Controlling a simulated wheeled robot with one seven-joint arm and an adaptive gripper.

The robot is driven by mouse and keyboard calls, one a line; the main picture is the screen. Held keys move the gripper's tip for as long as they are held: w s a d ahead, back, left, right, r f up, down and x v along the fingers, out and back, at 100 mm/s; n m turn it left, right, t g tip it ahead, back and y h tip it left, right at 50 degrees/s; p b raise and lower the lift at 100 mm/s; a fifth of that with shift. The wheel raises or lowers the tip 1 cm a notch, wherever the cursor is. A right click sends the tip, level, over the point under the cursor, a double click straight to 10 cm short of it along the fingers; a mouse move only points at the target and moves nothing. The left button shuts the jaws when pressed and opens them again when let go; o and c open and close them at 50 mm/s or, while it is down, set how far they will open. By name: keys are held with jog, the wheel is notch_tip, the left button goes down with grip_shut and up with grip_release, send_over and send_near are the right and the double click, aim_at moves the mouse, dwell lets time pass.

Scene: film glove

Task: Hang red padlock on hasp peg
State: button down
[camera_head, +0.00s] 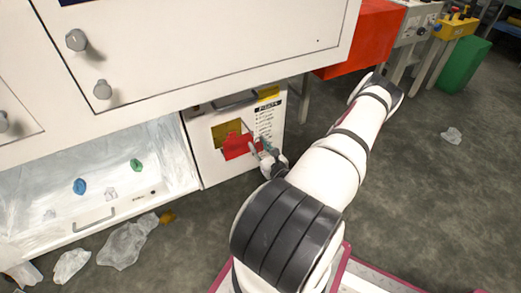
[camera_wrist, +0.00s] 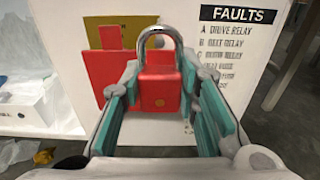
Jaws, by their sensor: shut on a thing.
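The red padlock (camera_wrist: 158,92) with its silver shackle pointing up sits between the teal-padded fingers of my gripper (camera_wrist: 159,74) in the wrist view. The gripper is shut on the padlock's body. Behind it is a white panel with a yellow square (camera_wrist: 130,32) and a red plate (camera_wrist: 103,75), to the left of the padlock. In the head view my gripper (camera_head: 259,147) is at the panel's front, beside the red area (camera_head: 236,147).
A FAULTS label (camera_wrist: 238,15) is on the panel's right side. A white cabinet (camera_head: 200,45) with knobs overhangs the panel. A plastic-covered bay (camera_head: 100,165) lies to its left. Clear plastic scraps (camera_head: 126,243) litter the floor. Floor on the right is mostly open.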

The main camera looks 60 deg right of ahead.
aim_at(248, 135)
jog(key=shift+b+x, duration=1.05)
jog(key=shift+x, duration=1.25)
jog(key=shift+w+d+f, duration=0.3)
jog(key=shift+w+d, duration=0.05)
jog(key=shift+w, duration=0.2)
jog(key=shift+w, duration=0.2)
jog(key=c, duration=1.2)
grip_release()
jog(key=shift+f, duration=0.1)
jog(key=shift+o, duration=0.2)
jog(key=shift+w, duration=0.1)
jog(key=shift+d+p, duration=0.1)
jog(key=shift+p, duration=0.2)
jog(key=shift+s, duration=0.2)
jog(key=v, duration=1.2)
